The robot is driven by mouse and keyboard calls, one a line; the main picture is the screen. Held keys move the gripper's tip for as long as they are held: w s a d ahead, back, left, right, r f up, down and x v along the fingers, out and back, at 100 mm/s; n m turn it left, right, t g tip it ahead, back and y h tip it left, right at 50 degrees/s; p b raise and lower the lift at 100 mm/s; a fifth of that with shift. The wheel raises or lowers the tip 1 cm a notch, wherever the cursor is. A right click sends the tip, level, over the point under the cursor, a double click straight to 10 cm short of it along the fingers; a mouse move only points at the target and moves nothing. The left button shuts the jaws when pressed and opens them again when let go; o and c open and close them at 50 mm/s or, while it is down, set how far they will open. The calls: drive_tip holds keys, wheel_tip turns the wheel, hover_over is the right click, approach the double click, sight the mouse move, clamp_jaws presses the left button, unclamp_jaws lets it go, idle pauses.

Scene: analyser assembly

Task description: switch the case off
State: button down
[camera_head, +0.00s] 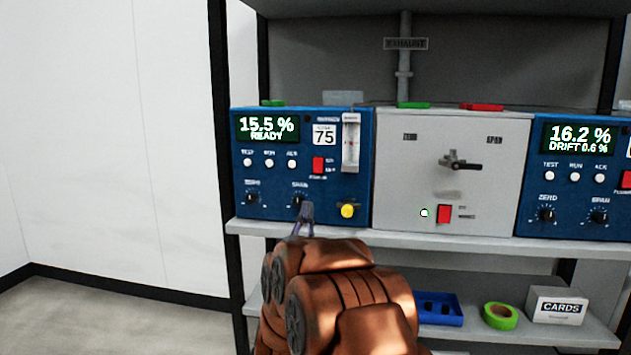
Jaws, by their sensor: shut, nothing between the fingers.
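A grey case (400,180) stands in the middle of the shelf between two blue analysers. On its lower front is a red switch (444,214), with a small pale-green lamp (424,213) just left of it that looks lit. A dark lever handle (460,164) sits higher on its front. My gripper (306,208) is shut and empty, in front of the left analyser's lower edge, left of the case and apart from the red switch. I cannot tell how close its tips are to the left analyser's panel.
The left blue analyser (270,177) reads 15.5 % READY and has its own red switch (318,165). The right analyser (575,190) reads 16.2 % DRIFT 0.6 %. The lower shelf holds a blue tray (440,318), green tape (500,316) and a CARDS box (556,306).

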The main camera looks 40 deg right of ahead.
drive_tip(key=shift+r, duration=0.1)
drive_tip(key=p, duration=0.2)
approach(318, 167)
wheel_tip(318, 167, up, 4)
drive_tip(key=w+d, duration=0.2)
drive_tip(key=shift+w+d+r, duration=0.1)
drive_tip(key=shift+w+d, duration=0.1)
drive_tip(key=shift+d, duration=0.3)
drive_tip(key=shift+w+d, duration=0.2)
drive_tip(key=shift+d, duration=0.3)
drive_tip(key=shift+w+d, duration=0.1)
drive_tip(key=shift+d, duration=0.1)
